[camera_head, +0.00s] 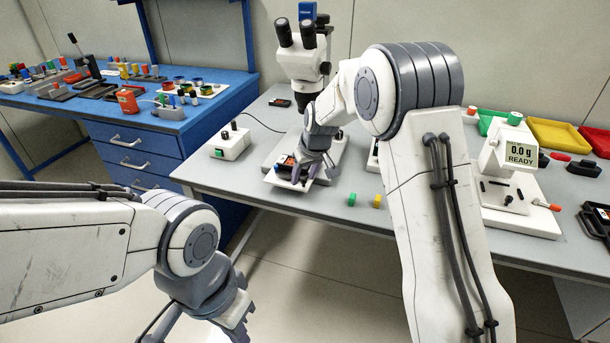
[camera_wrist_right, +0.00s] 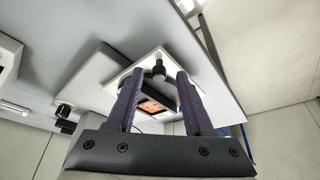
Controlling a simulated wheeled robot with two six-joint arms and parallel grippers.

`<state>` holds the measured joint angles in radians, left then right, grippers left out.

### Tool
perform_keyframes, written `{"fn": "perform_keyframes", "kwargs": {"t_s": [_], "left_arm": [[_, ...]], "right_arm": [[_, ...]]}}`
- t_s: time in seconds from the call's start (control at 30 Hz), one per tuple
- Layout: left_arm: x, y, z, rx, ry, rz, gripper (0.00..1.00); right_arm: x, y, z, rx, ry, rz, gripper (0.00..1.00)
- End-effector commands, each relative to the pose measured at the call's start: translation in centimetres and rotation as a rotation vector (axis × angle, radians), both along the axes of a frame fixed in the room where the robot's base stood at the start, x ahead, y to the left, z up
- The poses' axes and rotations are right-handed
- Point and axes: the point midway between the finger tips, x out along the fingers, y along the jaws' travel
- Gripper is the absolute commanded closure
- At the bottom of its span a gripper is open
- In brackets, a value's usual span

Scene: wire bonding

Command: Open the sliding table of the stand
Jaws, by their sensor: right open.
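The microscope stand (camera_head: 335,160) is on the grey bench, below the binocular microscope (camera_head: 302,55). Its white sliding table (camera_head: 271,178) is at the front of the stand, near the bench edge, with a dark and orange item on it. My right gripper (camera_head: 300,178) is over the sliding table and hides part of it. In the right wrist view its two purple fingers (camera_wrist_right: 160,76) are apart, one on each side of a black knob (camera_wrist_right: 158,68) on the white table (camera_wrist_right: 112,88). I cannot tell whether they touch it. My left gripper (camera_head: 236,318) hangs low, away from the bench; its jaws are unclear.
A white control box (camera_head: 230,144) is left of the stand. Green (camera_head: 351,199) and yellow (camera_head: 377,201) pieces lie near the front edge. A scale reading 0.0 g (camera_head: 517,150) is at the right. A blue cabinet (camera_head: 140,150) with parts is at the left.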

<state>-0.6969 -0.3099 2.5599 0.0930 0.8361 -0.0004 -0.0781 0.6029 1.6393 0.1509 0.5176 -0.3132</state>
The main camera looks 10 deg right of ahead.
Motion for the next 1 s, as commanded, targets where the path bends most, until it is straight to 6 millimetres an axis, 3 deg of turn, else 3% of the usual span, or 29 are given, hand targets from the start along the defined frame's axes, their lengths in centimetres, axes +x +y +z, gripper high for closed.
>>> {"fn": "perform_keyframes", "kwargs": {"t_s": [0.17, 0.6, 1.0], "left_arm": [[0.0, 0.0, 0.0, 0.000, 0.000, 0.000, 1.00], [0.0, 0.0, 0.1, 0.000, 0.000, 0.000, 1.00], [0.0, 0.0, 0.1, 0.000, 0.000, 0.000, 1.00]], "right_arm": [[-0.3, -0.2, 1.1, 0.000, -0.003, -0.001, 0.48], [-3.3, -1.2, 8.4, 0.000, -0.002, -0.003, 0.48], [-3.9, -1.3, 9.7, 0.000, 0.000, -0.002, 0.48]]}}
